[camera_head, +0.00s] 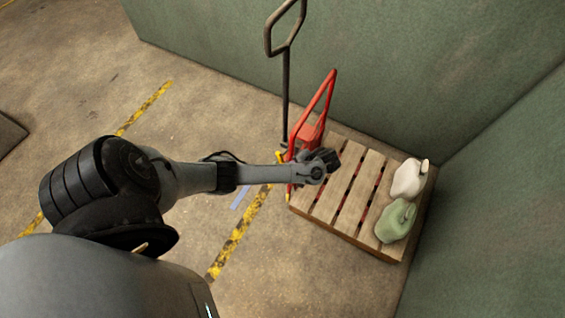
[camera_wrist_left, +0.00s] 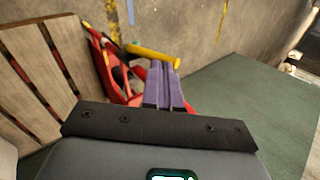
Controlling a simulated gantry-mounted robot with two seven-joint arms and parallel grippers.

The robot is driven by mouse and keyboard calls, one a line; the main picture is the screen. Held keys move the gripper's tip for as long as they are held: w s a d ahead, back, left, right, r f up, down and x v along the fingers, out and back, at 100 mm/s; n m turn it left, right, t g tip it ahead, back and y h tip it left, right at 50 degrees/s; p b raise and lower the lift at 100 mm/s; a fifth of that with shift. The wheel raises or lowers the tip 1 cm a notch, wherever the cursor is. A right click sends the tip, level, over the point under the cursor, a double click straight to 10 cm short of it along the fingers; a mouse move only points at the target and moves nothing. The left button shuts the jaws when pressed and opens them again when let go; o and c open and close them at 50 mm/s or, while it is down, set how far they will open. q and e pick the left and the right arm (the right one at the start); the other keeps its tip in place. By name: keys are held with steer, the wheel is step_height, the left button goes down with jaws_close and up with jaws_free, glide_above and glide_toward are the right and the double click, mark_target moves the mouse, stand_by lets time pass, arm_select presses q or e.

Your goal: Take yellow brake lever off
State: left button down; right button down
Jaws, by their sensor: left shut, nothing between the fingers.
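The yellow brake lever (camera_wrist_left: 152,54) is a short bar with a rounded end on the red pallet jack (camera_head: 311,132). In the head view a small yellow part, apparently this lever (camera_head: 280,156), shows beside my arm near the jack's base. My left gripper (camera_wrist_left: 163,68) has its purple fingers shut together with nothing between them. Their tips overlap the lever in the wrist view; I cannot tell whether they touch it. In the head view the left wrist hides part of the jack, and the fingertips are not clear. My right gripper is in neither view.
The wooden pallet (camera_head: 326,193) stands beside the jack, with a white jug (camera_head: 407,180) and a green jug (camera_head: 395,222) on its right side. The jack's dark handle (camera_head: 285,95) rises behind. Green walls (camera_head: 480,75) close off the back and right. Floor at left is open.

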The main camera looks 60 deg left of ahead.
arm_select(q)
steer(key=shift+t+y, duration=0.3)
steer(key=shift+t, duration=0.2)
steer(key=w, duration=0.1)
steer(key=w+d+b, duration=0.1)
steer(key=w+d, duration=0.1)
steer(key=w, duration=0.1)
steer(key=shift+w+b, duration=0.1)
steer(key=shift+b, duration=0.3)
steer(key=shift+f, duration=0.15)
steer(key=a+r+b+x, duration=0.1)
steer(key=b+x, duration=0.2)
steer(key=x, duration=1)
steer(key=shift+s+a+b, duration=0.3)
steer(key=shift+s+b, duration=0.05)
steer(key=shift+b, duration=0.05)
steer(key=shift+r, duration=0.15)
